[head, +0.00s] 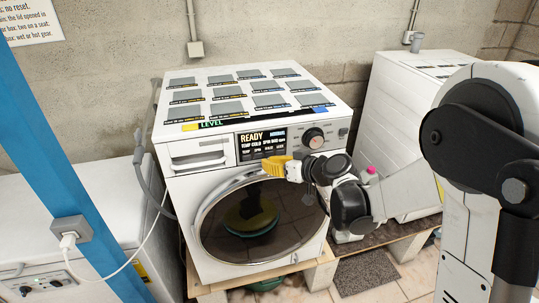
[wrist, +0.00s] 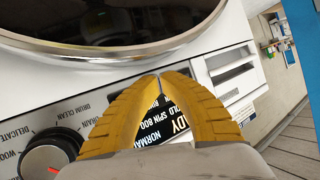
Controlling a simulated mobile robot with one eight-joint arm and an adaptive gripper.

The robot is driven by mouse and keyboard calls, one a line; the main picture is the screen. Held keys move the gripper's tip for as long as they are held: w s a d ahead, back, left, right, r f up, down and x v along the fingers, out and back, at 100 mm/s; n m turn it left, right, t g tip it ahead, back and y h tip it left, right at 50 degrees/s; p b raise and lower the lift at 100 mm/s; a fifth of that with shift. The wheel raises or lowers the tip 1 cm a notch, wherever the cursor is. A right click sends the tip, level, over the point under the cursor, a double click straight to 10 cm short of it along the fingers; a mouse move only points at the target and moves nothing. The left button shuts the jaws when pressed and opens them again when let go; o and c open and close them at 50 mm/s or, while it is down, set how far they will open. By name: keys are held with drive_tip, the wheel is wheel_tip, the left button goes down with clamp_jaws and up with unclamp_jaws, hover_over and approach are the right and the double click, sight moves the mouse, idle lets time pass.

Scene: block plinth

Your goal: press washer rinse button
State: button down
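The white front-loading washer (head: 185,205) stands against the wall. Its dark display (head: 262,142) reads READY, and part of it shows behind my fingers in the wrist view (wrist: 152,127). A round dial (head: 314,138) is right of the display; in the wrist view the dial (wrist: 45,160) is at lower left, ringed by programme names. I cannot make out a button marked rinse. My gripper (head: 271,165) is in front of the washer, just below the display. In the wrist view its yellow fingers (wrist: 158,78) meet at the tips, with nothing seen between them.
The round glass door (head: 250,222) is below my gripper, and the detergent drawer (head: 198,152) is left of the display. Grey panels (head: 228,107) cover the washer top. A blue post (head: 60,140) stands at left. White appliances flank the washer on both sides.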

drive_tip(key=shift+w, duration=0.15)
idle(0.7)
drive_tip(key=shift+w+a, duration=0.1)
drive_tip(key=shift+w, duration=0.15)
drive_tip(key=shift+w+a, duration=0.1)
drive_tip(key=shift+w, duration=0.25)
idle(0.6)
drive_tip(key=shift+s+b, duration=0.1)
drive_tip(key=shift+b, duration=0.2)
drive_tip(key=shift+s+d, duration=0.2)
drive_tip(key=shift+s, duration=0.45)
drive_tip(key=shift+s, duration=0.1)
drive_tip(key=s, duration=0.2)
drive_tip(key=s+d, duration=0.1)
drive_tip(key=s, duration=0.1)
drive_tip(key=shift+s+d+b, duration=0.2)
drive_tip(key=shift+s+b, duration=0.1)
drive_tip(key=shift+b, duration=0.1)
drive_tip(key=shift+s+d, duration=0.1)
idle(1.2)
